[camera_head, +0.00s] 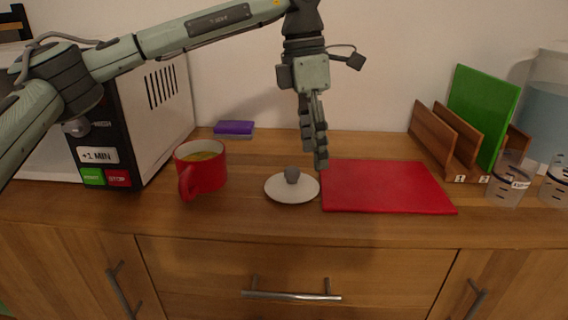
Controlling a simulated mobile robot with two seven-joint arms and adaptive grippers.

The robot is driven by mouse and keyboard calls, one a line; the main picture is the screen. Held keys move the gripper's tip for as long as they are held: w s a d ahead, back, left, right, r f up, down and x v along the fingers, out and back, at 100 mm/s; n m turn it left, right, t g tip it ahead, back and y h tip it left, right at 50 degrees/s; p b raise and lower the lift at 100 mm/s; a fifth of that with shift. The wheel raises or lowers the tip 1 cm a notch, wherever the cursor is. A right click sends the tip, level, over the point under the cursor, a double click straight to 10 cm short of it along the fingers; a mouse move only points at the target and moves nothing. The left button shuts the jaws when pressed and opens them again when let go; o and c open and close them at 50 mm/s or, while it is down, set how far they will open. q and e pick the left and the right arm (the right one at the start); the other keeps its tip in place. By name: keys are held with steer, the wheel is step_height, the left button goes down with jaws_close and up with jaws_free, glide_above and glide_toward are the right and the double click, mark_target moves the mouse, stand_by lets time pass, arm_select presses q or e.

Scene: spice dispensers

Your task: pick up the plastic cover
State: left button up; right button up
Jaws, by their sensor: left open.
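The plastic cover looks to be the white round lid (291,190) with a grey knob on top. It lies flat on the wooden counter, between the red mug and the red board. My left gripper (319,158) hangs down with its fingers pointing at the counter, a little to the right of the knob and apart from the lid. It is open and holds nothing. It is seen edge-on, so the gap between its fingers is hard to see. My right gripper is out of view.
A red mug (209,172) stands left of the lid, before a microwave (162,110). A red board (388,187) lies at right, near a wooden rack (433,135) holding a green board (484,105). Clear containers (507,185) stand far right. A purple box (234,128) lies by the wall.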

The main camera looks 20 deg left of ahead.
mark_target(292, 169)
arm_select(q)
steer(key=shift+y, duration=0.8)
steer(key=a, duration=0.2)
steer(key=w+a+r, duration=0.1)
steer(key=a, duration=0.1)
steer(key=shift+r, duration=0.1)
steer(key=shift+s+f+p, duration=0.15)
steer(key=shift+f+p, duration=0.2)
steer(key=shift+f, duration=3.25)
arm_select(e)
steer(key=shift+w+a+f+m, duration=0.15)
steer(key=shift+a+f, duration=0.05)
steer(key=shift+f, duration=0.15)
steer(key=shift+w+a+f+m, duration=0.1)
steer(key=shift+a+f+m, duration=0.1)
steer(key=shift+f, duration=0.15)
arm_select(q)
jaws_close()
